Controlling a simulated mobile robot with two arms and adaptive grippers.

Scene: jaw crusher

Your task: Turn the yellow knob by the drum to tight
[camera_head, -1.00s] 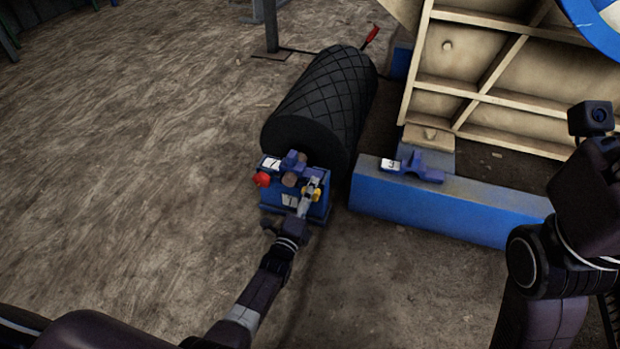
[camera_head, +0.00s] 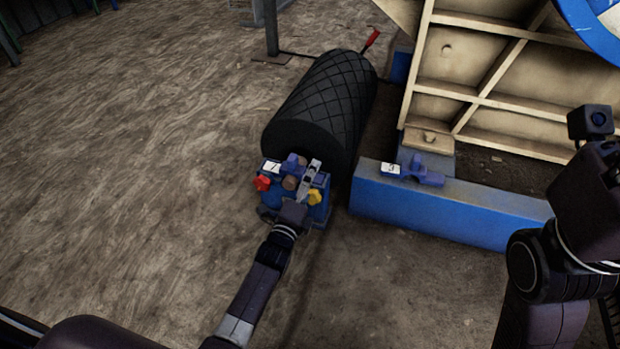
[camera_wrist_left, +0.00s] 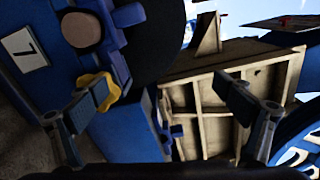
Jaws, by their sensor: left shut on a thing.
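The yellow knob (camera_head: 315,197) is on the blue unit (camera_head: 299,212) at the near end of the black drum (camera_head: 322,112). My left gripper (camera_head: 311,177) is at this unit, just left of the knob in the head view. In the left wrist view, the fingers (camera_wrist_left: 165,95) stand wide apart with nothing visible clamped between them. The knob (camera_wrist_left: 105,92) is close against the left-hand finger, which hides part of it; I cannot tell if they touch. My right gripper is not in view; only part of that arm shows.
A red knob (camera_head: 262,184) is on the same unit, left of the gripper. A blue beam (camera_head: 450,210) with a blue bracket (camera_head: 424,172) is to the right. A beige ribbed frame (camera_head: 480,78) stands behind it. The ground left of the drum is clear.

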